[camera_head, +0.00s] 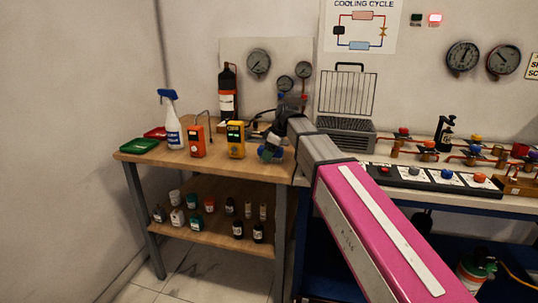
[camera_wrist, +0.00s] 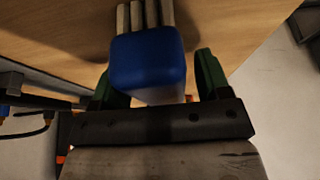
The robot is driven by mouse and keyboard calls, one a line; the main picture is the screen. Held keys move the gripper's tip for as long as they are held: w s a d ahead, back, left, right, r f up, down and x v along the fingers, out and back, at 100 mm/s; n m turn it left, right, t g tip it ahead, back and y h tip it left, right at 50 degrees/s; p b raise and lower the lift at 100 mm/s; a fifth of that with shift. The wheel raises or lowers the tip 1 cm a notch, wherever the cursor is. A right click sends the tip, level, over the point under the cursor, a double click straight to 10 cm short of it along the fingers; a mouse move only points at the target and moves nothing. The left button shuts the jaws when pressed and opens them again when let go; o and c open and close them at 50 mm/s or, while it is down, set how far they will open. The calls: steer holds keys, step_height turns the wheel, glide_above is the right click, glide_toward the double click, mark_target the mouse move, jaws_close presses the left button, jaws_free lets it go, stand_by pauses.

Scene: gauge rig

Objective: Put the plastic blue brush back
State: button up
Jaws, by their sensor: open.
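In the wrist view, a blue block with rounded edges (camera_wrist: 147,62), which looks like the blue brush, lies over the wooden table top. Several pale beige strips stick out from its far side, and a whitish part shows below it. My gripper (camera_wrist: 160,76) is open, with one green finger on each side of the blue block. I cannot tell whether either finger touches it. In the head view, my gripper (camera_head: 270,151) is low at the right end of the wooden table, and a small blue patch shows there, partly hidden.
The wooden table (camera_head: 128,157) also holds a spray bottle (camera_head: 173,125), an orange meter (camera_head: 197,142), a yellow meter (camera_head: 235,140), and a green tray (camera_head: 140,146). Small bottles stand on its lower shelf (camera_head: 205,238). A workbench with gauges and valves is at the right.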

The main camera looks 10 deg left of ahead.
steer(key=v, duration=1.1)
steer(key=shift+d+r, duration=0.15)
steer(key=shift+r, duration=0.1)
stand_by(0.8)
